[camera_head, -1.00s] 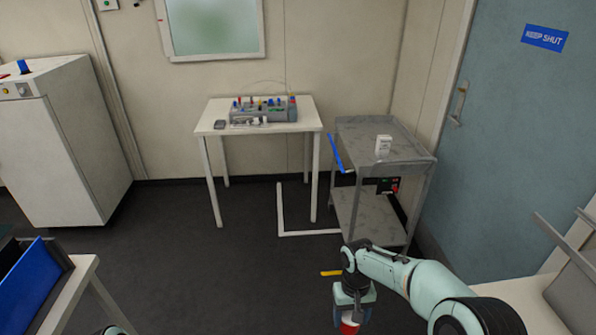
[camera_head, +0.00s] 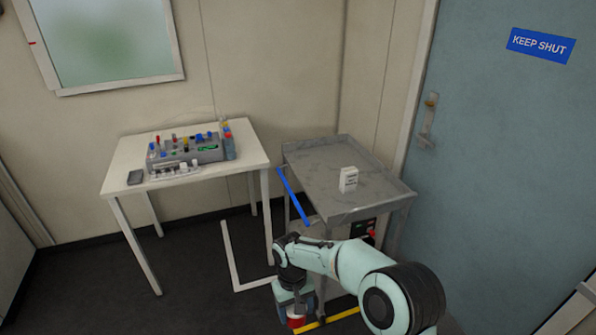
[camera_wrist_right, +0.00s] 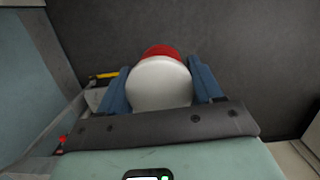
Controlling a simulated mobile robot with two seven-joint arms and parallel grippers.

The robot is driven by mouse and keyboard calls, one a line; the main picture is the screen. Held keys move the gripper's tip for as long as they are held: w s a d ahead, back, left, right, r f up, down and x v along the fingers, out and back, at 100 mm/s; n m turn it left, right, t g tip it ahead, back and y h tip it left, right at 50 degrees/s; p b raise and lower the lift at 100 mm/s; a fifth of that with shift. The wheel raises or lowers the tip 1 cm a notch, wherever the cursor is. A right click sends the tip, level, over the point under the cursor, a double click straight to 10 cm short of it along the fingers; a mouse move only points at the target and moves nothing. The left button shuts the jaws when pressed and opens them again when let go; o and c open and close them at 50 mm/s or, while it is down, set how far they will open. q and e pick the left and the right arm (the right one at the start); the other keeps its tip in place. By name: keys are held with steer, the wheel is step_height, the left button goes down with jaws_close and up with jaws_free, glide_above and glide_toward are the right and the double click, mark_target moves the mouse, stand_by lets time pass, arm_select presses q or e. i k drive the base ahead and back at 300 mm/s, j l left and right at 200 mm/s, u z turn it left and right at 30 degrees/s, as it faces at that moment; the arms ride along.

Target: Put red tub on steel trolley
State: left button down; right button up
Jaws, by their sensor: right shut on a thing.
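My right gripper (camera_head: 296,306) points down in front of the steel trolley, low in the head view. It is shut on the red tub (camera_head: 296,322), of which a red side and white top show below the fingers. In the right wrist view the tub (camera_wrist_right: 160,82) has a round white lid and a red body, between the two blue fingers. The steel trolley (camera_head: 325,190) stands right of centre in the head view, with a grey top tray and a lower shelf partly hidden by my right arm. My left gripper is not in view.
A small white box (camera_head: 348,179) stands on the trolley's top, with bare tray around it. A blue strip (camera_head: 293,196) lies along the trolley's left side. A white table (camera_head: 130,205) with a rack of bottles is left of it. A blue-grey door (camera_head: 500,150) is at right.

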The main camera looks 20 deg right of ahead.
mark_target(333, 173)
steer(key=i+u, duration=0.1)
steer(key=i, duration=1.25)
steer(key=i+z, duration=0.45)
steer(key=i+j+z, duration=0.2)
steer(key=i+z, duration=0.3)
steer(key=i, duration=0.15)
